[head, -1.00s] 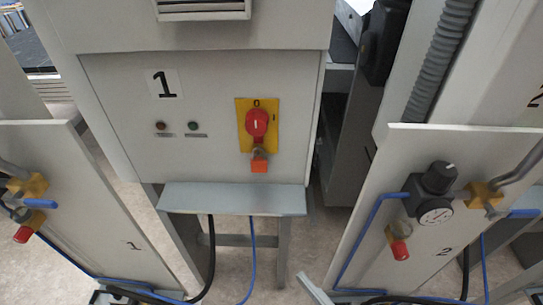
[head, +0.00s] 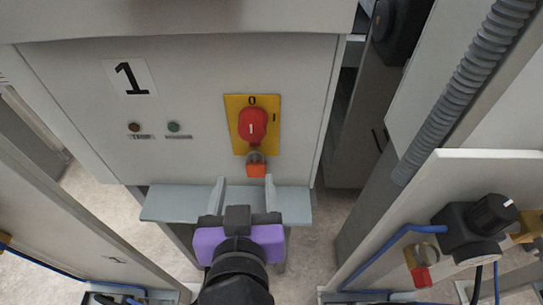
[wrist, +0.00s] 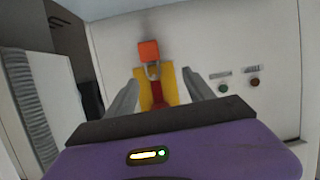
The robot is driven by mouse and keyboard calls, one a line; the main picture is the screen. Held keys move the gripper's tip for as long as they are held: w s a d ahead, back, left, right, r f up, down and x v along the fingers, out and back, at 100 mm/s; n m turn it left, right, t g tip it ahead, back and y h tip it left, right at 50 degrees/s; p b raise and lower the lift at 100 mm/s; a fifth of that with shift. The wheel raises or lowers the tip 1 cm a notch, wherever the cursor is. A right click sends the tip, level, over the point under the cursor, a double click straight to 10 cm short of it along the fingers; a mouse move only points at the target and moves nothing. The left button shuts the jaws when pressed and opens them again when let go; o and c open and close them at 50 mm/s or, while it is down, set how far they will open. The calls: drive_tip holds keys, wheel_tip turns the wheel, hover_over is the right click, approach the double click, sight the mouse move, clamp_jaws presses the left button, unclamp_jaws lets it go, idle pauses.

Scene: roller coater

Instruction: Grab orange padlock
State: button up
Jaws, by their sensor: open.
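The orange padlock (head: 256,170) hangs by its shackle below the red rotary switch (head: 252,126) on its yellow plate (head: 240,106), on panel 1. In the wrist view the padlock (wrist: 149,51) appears upside down, above the switch and beyond the fingertips. My gripper (head: 246,184) is open and empty, just below and in front of the padlock in the head view. In the wrist view its two fingers (wrist: 163,82) stand apart on either side of the yellow plate. The fingers do not appear to touch the padlock.
A grey ledge (head: 168,204) juts out under panel 1, close to my gripper. Two indicator lamps (head: 173,127) sit left of the switch. A grey panel with a black regulator (head: 470,228) and blue hose stands at right, with ribbed conduit (head: 455,100) behind it.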

sight(256, 169)
drive_tip(key=shift+m+g+h, duration=0.3)
drive_tip(key=shift+m, duration=0.1)
drive_tip(key=w+f, duration=0.1)
drive_tip(key=w, duration=0.1)
drive_tip(key=w+d+f+p, duration=0.1)
drive_tip(key=w+f, duration=0.2)
drive_tip(key=w, duration=0.1)
drive_tip(key=shift+w+d+f+p, duration=0.2)
drive_tip(key=shift+w+d+p, duration=0.05)
drive_tip(key=shift+w+p, duration=0.1)
clamp_jaws()
